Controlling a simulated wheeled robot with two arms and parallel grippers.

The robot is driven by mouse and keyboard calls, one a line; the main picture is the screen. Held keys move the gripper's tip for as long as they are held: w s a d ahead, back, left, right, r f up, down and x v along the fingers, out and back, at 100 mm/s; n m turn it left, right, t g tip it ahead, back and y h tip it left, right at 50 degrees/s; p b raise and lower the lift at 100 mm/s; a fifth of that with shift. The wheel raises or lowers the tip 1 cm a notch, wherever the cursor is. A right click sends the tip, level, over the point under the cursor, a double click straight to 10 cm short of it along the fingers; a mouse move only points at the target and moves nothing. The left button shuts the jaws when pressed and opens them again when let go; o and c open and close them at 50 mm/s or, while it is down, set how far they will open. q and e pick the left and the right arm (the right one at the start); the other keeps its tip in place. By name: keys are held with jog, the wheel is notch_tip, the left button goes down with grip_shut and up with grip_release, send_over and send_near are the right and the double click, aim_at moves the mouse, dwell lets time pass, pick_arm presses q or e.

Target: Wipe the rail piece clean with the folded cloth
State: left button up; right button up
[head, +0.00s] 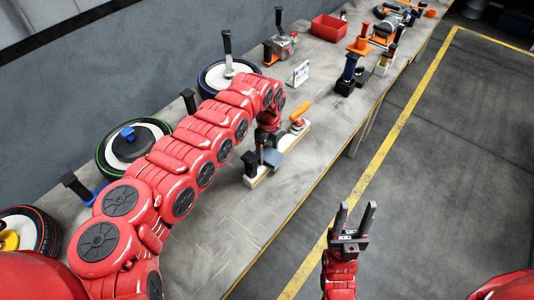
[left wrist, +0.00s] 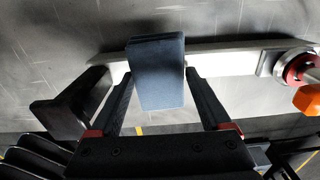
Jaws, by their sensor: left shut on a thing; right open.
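The folded cloth is a blue-grey block (head: 271,158), and it also shows in the left wrist view (left wrist: 157,85) between the two dark fingers of my left gripper (left wrist: 158,78). My left gripper is shut on the cloth, which lies over the pale rail piece (left wrist: 222,58). Whether the cloth presses on the rail is hard to tell. In the head view the rail piece (head: 292,139) lies on the bench, partly hidden by the cloth and my left arm. My right gripper (head: 355,212) is open and empty, out over the floor beyond the bench edge.
An orange-handled clamp (head: 299,117) stands at the rail's far end, and a black block (head: 250,163) at its near end. Tyres (head: 131,146) line the wall side. A small sign (head: 301,73), a red bin (head: 328,28) and tools stand farther along. The near right bench is clear.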

pick_arm(q)
jog(key=shift+w+d+b, duration=0.15)
jog(key=shift+w+b, duration=0.05)
jog(key=shift+b, duration=0.35)
jog(key=shift+w+d+f+b, duration=0.1)
jog(key=shift+w+d+b, duration=0.25)
jog(key=shift+b, duration=1.1)
jog(key=shift+w+b, duration=0.2)
jog(key=shift+b, duration=0.65)
jog(key=shift+w+d+b, duration=0.25)
jog(key=shift+w+b, duration=0.05)
jog(key=shift+b, duration=0.75)
